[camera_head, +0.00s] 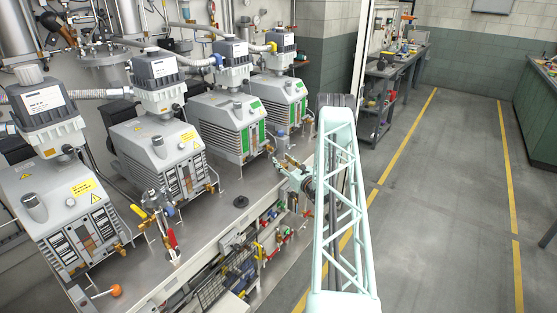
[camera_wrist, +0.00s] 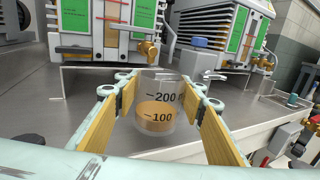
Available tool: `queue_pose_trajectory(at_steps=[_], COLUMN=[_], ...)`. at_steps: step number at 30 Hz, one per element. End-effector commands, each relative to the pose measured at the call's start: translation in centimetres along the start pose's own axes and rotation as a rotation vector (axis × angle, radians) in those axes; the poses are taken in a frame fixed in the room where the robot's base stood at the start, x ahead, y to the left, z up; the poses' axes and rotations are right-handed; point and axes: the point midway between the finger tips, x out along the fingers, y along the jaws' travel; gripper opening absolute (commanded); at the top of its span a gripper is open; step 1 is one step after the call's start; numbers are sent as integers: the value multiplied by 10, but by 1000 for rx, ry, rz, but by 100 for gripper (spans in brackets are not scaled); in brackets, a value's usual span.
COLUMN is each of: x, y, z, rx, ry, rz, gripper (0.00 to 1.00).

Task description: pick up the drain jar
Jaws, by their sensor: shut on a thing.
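The drain jar (camera_wrist: 156,112) is a clear cylinder with 100 and 200 marks and amber liquid in its lower part. It stands upright between the two tan-padded fingers of my gripper (camera_wrist: 160,92) in the wrist view. The gripper is shut on it. The jar's base is at or close to the steel bench top (camera_wrist: 65,98); I cannot tell whether they touch.
Grey vacuum pumps (camera_head: 230,122) stand in a row behind the bench edge. A brass drain valve (camera_wrist: 148,48) sticks out of a pump above and behind the jar. Valves and tools (camera_head: 270,235) crowd the lower shelf. The floor (camera_head: 440,200) to the right is clear.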

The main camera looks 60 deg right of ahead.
Motion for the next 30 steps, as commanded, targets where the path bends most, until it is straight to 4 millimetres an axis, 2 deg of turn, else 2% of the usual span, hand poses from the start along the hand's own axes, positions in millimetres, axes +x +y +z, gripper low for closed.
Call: queue_pose_trajectory(at_steps=[1,15,22,30], x=[2,2,2,2], y=[1,1,1,1], z=[14,91,115,126], rx=[-2,-2,-2,0], ry=[-3,-3,-2,-1], rz=[2,1,1,1], gripper=[23,23,23,23])
